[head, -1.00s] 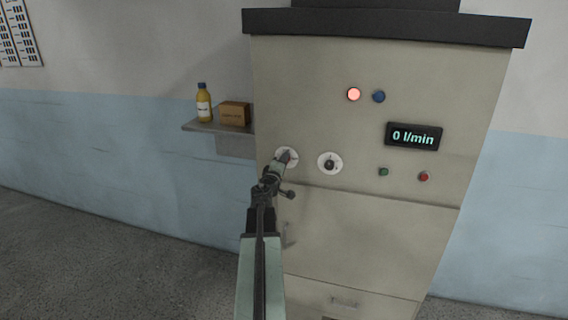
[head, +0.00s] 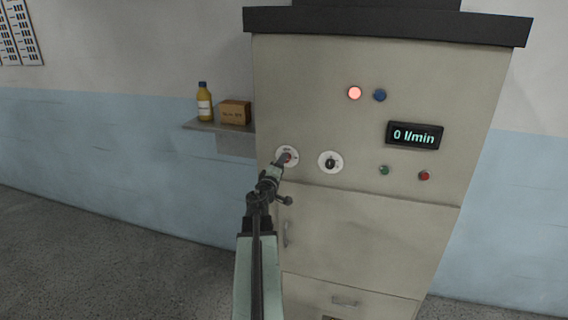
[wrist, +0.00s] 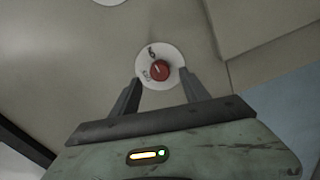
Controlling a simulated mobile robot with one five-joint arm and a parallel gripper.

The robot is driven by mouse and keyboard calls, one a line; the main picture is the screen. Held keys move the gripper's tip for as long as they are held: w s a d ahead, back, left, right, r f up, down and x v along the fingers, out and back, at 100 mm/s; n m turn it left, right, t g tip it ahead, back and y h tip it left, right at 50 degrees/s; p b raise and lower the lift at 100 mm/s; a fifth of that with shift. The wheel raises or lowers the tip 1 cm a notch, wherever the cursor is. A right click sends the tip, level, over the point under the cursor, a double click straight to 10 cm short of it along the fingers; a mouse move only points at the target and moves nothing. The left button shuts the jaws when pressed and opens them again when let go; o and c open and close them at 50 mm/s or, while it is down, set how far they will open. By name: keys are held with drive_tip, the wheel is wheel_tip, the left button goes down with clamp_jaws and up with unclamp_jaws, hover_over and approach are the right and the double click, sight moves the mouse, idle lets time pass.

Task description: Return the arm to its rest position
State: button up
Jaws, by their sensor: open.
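My gripper (head: 281,161) is in front of the left dial of the beige cabinet, at the end of my arm reaching up from the bottom of the head view. In the wrist view my gripper (wrist: 157,92) is open, its two fingers apart with nothing between them. A red knob (wrist: 160,70) on a round white plate lies just beyond the fingertips, apart from them. In the head view the red knob (head: 287,156) shows just past my gripper's tip, partly covered by it.
The cabinet (head: 370,235) has a second dial (head: 330,162), a lit red lamp (head: 354,93), a blue button (head: 380,95), a display (head: 414,135) reading 0 l/min, and green and red buttons. A wall shelf (head: 205,126) holds a bottle (head: 204,103) and a box (head: 235,112). Open floor lies left.

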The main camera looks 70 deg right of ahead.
drive_tip(key=a, duration=0.3)
drive_tip(key=shift+s+a, duration=0.1)
drive_tip(key=shift+a, duration=0.25)
